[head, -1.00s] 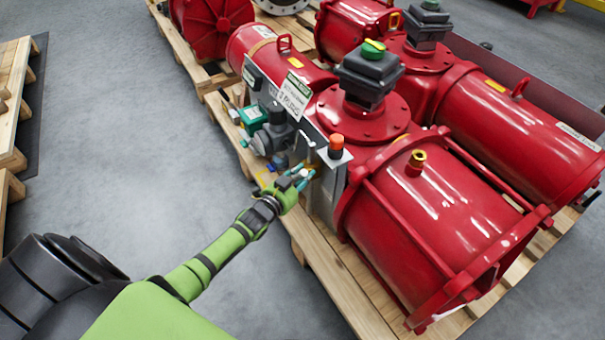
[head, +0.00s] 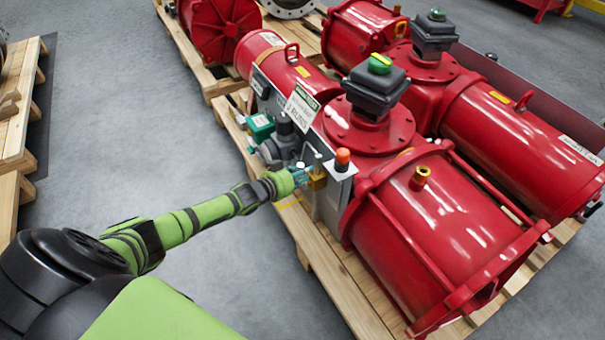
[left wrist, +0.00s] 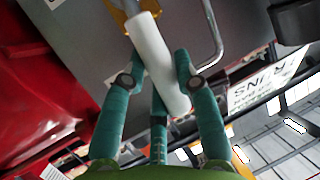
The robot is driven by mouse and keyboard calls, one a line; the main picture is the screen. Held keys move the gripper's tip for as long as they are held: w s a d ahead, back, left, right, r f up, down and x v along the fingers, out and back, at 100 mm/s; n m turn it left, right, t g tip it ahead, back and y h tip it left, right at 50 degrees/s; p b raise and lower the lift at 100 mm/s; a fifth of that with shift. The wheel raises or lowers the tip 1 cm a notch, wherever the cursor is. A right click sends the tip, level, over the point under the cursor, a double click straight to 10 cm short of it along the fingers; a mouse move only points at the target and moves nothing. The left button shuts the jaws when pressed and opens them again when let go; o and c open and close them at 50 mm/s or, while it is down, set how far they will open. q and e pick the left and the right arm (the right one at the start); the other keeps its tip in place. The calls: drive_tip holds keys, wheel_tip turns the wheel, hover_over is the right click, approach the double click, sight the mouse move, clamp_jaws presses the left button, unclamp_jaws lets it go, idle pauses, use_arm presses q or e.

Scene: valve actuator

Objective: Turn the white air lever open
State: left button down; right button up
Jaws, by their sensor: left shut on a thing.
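The white air lever (left wrist: 158,62) shows large in the left wrist view, slanting down from a brass-yellow fitting (left wrist: 130,8). My left gripper (left wrist: 160,85) has its teal fingers on both sides of the lever and is shut on it. In the head view my left gripper (head: 300,176) is at the grey panel of the red actuator (head: 430,220), beside a brass fitting (head: 318,180). Only a small white bit of the lever shows there. My right gripper is not in view.
An orange-capped part (head: 342,158) stands just right of the gripper. A green-and-grey unit (head: 262,126) and a grey regulator (head: 285,148) sit close on its left. The wooden pallet (head: 325,262) runs below. Grey floor (head: 110,120) is clear at left.

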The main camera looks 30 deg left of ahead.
use_arm(q)
drive_tip(key=shift+w+a+r, duration=0.2)
drive_tip(key=shift+w+a, duration=0.05)
idle(0.3)
drive_tip(key=c, duration=0.9)
unclamp_jaws()
drive_tip(key=shift+f, duration=0.1)
drive_tip(key=shift+s, duration=0.1)
drive_tip(key=shift+s, duration=0.2)
drive_tip(key=v, duration=1.1)
drive_tip(key=shift+s+r, duration=0.15)
drive_tip(key=shift+r, duration=0.15)
drive_tip(key=shift+a+f, duration=0.1)
